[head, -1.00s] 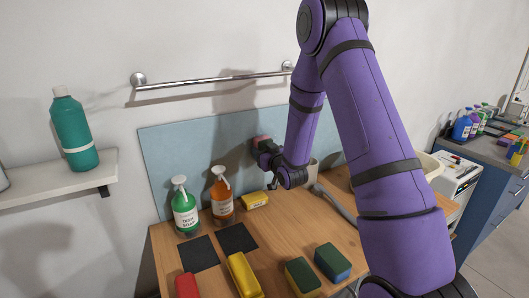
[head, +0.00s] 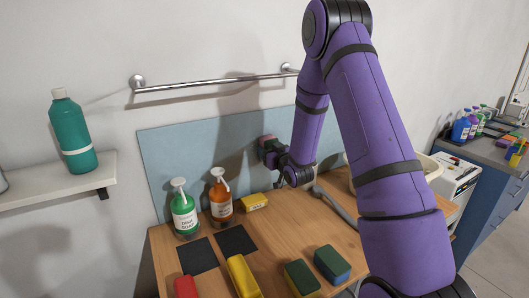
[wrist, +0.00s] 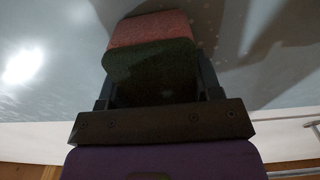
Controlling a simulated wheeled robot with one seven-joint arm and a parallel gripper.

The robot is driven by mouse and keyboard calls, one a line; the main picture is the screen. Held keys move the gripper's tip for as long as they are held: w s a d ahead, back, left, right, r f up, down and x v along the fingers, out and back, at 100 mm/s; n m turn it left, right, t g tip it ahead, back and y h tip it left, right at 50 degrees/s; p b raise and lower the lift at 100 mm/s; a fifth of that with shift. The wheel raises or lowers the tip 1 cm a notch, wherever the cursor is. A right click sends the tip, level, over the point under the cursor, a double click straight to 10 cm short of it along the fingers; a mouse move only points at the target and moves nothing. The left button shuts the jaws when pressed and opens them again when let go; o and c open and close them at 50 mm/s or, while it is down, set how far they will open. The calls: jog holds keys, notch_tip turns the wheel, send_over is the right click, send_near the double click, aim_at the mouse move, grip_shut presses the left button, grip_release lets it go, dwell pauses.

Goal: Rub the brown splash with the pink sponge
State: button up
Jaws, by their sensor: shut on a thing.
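The pink sponge (head: 265,139) has a dark green layer on its near side. In the wrist view the sponge (wrist: 150,30) sits between the fingertips, its pink side toward the blue-grey wall panel (head: 190,150). My gripper (head: 271,151) is shut on it and holds it at or very near the panel; I cannot tell whether it touches. In the wrist view the gripper (wrist: 155,75) is seen from behind. I cannot make out the brown splash in either view; the sponge, my arm or the shadow may hide it.
A metal rail (head: 215,82) runs above the panel. A shelf (head: 60,183) with a teal bottle is at left.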

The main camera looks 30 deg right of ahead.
jog(key=shift+d, duration=0.55)
jog(key=shift+w, duration=0.1)
jog(key=shift+a, duration=0.1)
jog(key=shift+w+a+r, duration=0.1)
jog(key=shift+a, duration=0.95)
jog(key=shift+w+a, duration=0.1)
jog(key=shift+a, duration=0.95)
jog(key=shift+c, duration=0.4)
jog(key=shift+s, duration=0.1)
jog(key=shift+s+d, duration=0.15)
jog(key=shift+s, duration=2.8)
jog(key=shift+s, duration=0.1)
